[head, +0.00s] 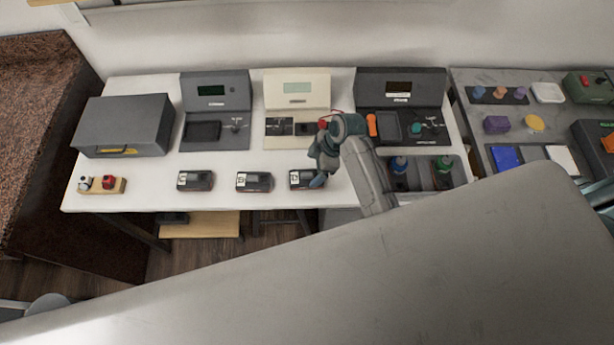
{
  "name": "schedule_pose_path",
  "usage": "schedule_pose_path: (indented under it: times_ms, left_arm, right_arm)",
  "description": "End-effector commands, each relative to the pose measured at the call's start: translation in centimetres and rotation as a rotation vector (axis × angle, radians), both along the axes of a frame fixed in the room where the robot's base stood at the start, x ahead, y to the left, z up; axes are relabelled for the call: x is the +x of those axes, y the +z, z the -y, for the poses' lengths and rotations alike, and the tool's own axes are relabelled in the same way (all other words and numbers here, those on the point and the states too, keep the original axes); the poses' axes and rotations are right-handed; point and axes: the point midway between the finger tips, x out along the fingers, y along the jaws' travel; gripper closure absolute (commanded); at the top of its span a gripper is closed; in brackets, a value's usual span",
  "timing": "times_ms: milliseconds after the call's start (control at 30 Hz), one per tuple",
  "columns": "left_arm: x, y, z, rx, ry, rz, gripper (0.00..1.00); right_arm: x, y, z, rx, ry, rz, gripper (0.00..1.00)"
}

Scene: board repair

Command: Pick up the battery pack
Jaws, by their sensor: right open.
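Three dark packs with white labels and reddish edges lie in a row along the front of the white table: a left pack (195,181), a middle pack (254,182) and a right pack (302,179). They look like battery packs; the labels are too small to read. My right gripper (319,181) points down at the right end of the right pack and covers part of it. It is open. I cannot tell whether its fingers touch or straddle the pack. My left gripper is not in view.
Behind stand a grey case (125,120), a dark station (214,90), a cream station (297,88) and another dark station (400,88). A wooden holder (103,186) is at front left. A bin with bottles (444,176) is right of my arm. The white table (145,200) is clear between packs.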

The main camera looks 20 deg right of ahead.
Motion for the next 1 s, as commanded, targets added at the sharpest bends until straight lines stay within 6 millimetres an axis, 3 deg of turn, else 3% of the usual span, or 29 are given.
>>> schedule_pose_path:
  times_ms: [300,500,767,1000]
  left_arm:
    - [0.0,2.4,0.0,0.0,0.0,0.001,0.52]
    - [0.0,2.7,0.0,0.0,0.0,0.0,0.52]
    - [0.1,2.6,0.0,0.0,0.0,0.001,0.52]
    - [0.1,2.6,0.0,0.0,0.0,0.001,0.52]
  right_arm:
    - [0.2,-2.5,-1.5,0.001,0.0,-0.004,0.18]
    - [0.4,-4.5,-2.2,0.0,-0.001,0.0,0.18]
    - [0.4,-4.8,-2.2,0.0,-0.001,0.001,0.18]
    - [0.4,-4.8,-2.2,0.0,-0.001,0.001,0.61]
